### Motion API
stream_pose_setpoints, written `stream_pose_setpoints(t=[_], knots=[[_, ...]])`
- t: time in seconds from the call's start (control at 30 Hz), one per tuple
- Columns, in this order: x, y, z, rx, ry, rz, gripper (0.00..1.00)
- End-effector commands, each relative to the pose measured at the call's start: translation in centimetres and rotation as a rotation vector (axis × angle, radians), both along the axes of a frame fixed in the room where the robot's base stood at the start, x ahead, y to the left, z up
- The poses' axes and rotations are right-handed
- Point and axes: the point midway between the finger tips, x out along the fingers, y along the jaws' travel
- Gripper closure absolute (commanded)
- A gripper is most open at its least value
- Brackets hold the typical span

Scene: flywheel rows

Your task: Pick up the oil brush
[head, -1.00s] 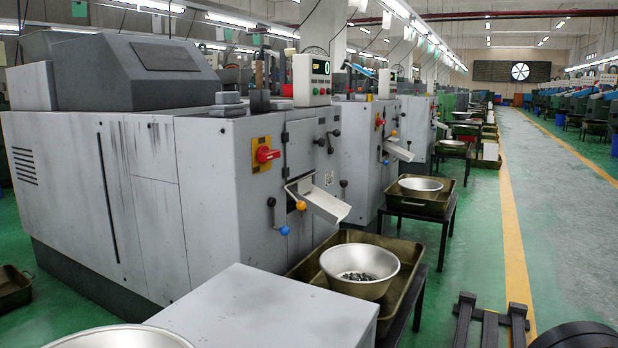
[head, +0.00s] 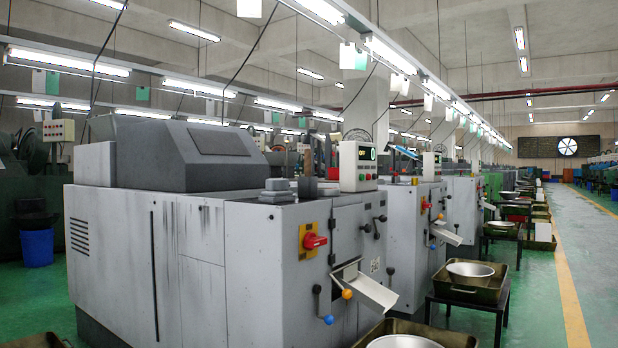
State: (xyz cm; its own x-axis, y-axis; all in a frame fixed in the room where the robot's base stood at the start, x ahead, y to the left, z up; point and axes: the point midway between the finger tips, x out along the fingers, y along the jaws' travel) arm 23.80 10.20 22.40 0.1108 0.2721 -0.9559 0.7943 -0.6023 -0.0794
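I cannot make out an oil brush for certain in the head view. A slim, dark brownish upright thing (head: 308,161) stands on top of the nearest grey machine (head: 250,240), left of the white control box (head: 357,166). It is too small to tell whether it is a brush. My gripper is not in view.
Small grey blocks (head: 277,190) sit on the machine's top. A metal chute (head: 364,290) slopes from its front above a tray (head: 440,330) with a metal bowl (head: 404,342). Another bowl (head: 470,269) stands farther back. The green aisle floor (head: 540,310) at right is clear.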

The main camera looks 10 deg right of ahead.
Motion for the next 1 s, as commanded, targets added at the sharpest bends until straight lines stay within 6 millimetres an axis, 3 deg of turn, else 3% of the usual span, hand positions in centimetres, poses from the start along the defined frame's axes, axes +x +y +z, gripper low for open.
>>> stream_pose_setpoints(t=[0.37, 1.0], knots=[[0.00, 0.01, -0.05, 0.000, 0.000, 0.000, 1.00], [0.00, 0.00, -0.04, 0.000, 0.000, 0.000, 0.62]])
